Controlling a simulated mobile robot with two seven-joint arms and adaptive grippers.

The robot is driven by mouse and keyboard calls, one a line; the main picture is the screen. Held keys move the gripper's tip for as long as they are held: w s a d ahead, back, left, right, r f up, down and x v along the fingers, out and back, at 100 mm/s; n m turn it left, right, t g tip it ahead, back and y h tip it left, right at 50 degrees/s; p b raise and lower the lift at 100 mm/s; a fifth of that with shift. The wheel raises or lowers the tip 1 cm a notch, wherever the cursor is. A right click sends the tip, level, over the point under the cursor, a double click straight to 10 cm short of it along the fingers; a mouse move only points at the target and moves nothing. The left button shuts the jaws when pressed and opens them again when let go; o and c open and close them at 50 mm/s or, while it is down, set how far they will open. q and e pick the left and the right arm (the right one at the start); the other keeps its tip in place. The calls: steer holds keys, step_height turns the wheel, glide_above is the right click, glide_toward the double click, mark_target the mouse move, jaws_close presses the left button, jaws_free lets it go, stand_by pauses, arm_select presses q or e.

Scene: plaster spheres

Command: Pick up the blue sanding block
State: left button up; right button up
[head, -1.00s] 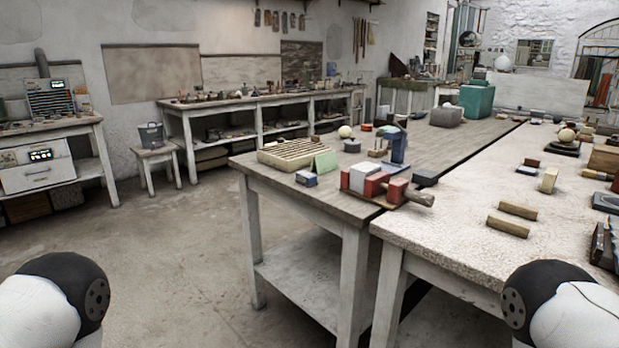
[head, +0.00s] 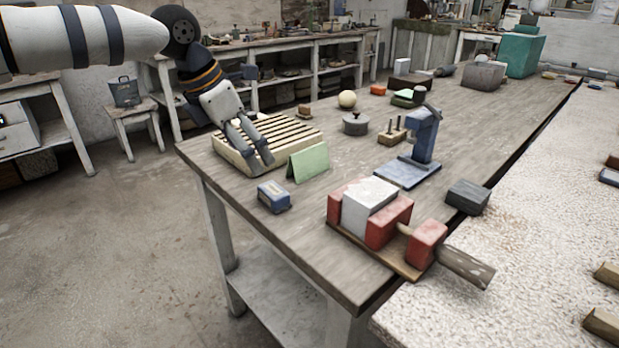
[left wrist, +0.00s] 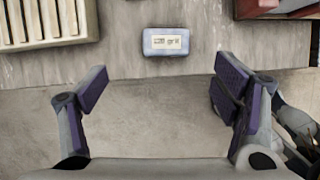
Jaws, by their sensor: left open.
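The blue sanding block (head: 273,197) is a small block with a pale printed label. It lies near the front left edge of the wooden table (head: 330,285), in front of the green folded card (head: 308,162). In the left wrist view the block (left wrist: 166,41) shows whole, ahead of the fingertips and roughly centred between them. My left gripper (head: 262,160) is open and empty. In the head view its fingers overlap the slatted rack; their height above it is hard to tell. It also shows in the left wrist view (left wrist: 163,82), apart from the block. My right gripper is not in view.
The slatted rack (head: 228,157) is left of the block. A red vise-like holder (head: 425,243) with a white block (head: 369,205) is to its right. A blue stand (head: 421,140) is behind. Bare tabletop lies between block and holder.

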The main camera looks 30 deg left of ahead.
arm_select(q)
glide_above(272, 189)
steer(key=s+a, duration=0.1)
steer(key=s, duration=0.2)
steer(key=f, duration=0.5)
steer(key=shift+a+f+b, duration=0.1)
steer(key=shift+a+b, duration=0.1)
steer(key=shift+b, duration=0.2)
steer(key=x, duration=0.4)
steer(key=w+x, duration=0.1)
steer(key=x, duration=0.1)
steer(key=shift+d+b, duration=0.3)
steer(key=shift+b, duration=0.05)
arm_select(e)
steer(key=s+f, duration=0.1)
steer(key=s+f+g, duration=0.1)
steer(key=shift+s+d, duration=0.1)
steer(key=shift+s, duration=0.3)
arm_select(q)
steer(key=shift+c, duration=0.3)
steer(key=c, duration=1.2)
